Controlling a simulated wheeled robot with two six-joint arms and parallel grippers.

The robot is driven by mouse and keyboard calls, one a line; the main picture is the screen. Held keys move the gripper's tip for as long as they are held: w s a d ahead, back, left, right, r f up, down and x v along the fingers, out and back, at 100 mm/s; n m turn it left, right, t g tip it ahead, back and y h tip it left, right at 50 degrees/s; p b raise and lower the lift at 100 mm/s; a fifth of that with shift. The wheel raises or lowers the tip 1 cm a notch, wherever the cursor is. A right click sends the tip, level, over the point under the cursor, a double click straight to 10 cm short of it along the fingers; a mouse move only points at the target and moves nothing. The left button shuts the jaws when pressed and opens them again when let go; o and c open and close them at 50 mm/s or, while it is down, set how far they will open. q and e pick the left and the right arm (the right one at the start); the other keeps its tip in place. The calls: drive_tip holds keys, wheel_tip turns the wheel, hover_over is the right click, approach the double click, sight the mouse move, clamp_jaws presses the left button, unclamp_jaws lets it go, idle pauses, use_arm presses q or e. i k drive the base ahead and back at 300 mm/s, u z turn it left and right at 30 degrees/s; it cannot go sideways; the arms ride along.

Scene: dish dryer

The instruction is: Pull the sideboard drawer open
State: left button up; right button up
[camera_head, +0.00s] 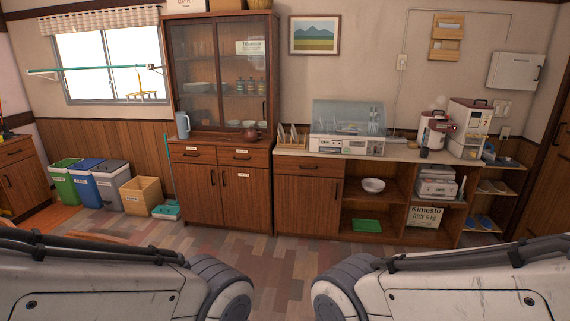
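A low wooden sideboard with a pale top (401,153) stands against the back wall. Its one visible drawer (309,168) is at the upper left, above a door, and looks shut, with a dark handle. To its left, a tall glass-doored cabinet has two drawers, a left one (192,154) and a right one (242,157), both looking shut. My two arms come in at the lower left and lower right, well in front of the furniture. Neither gripper is in view.
A dish dryer (347,143) and a plate rack (292,139) stand on the sideboard. A white bowl (373,185) and green tray (366,226) sit on its open shelves. Bins, a box (141,194) and a dustpan (166,211) stand left. The floor (284,257) ahead is clear.

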sight(311, 166)
drive_tip(key=u, duration=0.05)
drive_tip(key=i, duration=2)
drive_tip(key=z, duration=0.25)
drive_tip(key=i, duration=1.2)
drive_tip(key=z, duration=0.1)
